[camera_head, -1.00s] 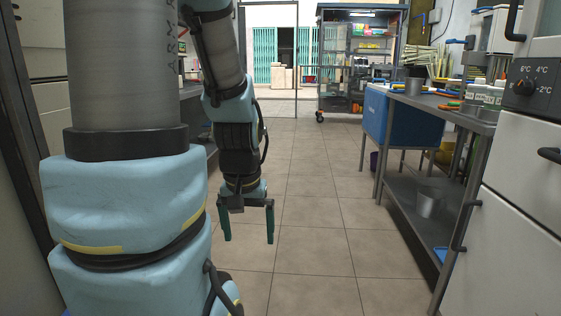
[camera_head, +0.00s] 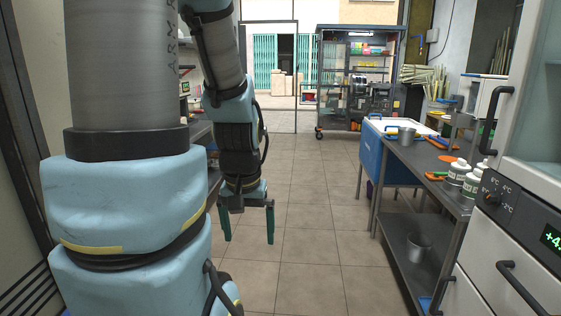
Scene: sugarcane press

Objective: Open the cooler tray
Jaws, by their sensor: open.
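My gripper (camera_head: 246,226) hangs pointing down over the tiled floor, left of the picture's middle. Its two dark green fingers are apart with nothing between them. A white cooling unit stands at the right edge, with a dark panel (camera_head: 518,222), a temperature knob (camera_head: 492,197) and a green display (camera_head: 552,238). Below the panel is a white drawer-like front (camera_head: 492,252) with a black bar handle (camera_head: 518,290); it looks shut. The unit's upper door has a black handle (camera_head: 496,118). My gripper is well left of the unit, apart from it. The unit's lower part is cut off.
A metal table (camera_head: 432,190) along the right holds white bottles (camera_head: 460,172) and tools, with a pot (camera_head: 418,246) on its lower shelf. A blue cooler box (camera_head: 371,153) stands behind it. A glass cabinet (camera_head: 357,80) is at the back. The middle floor (camera_head: 318,215) is clear.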

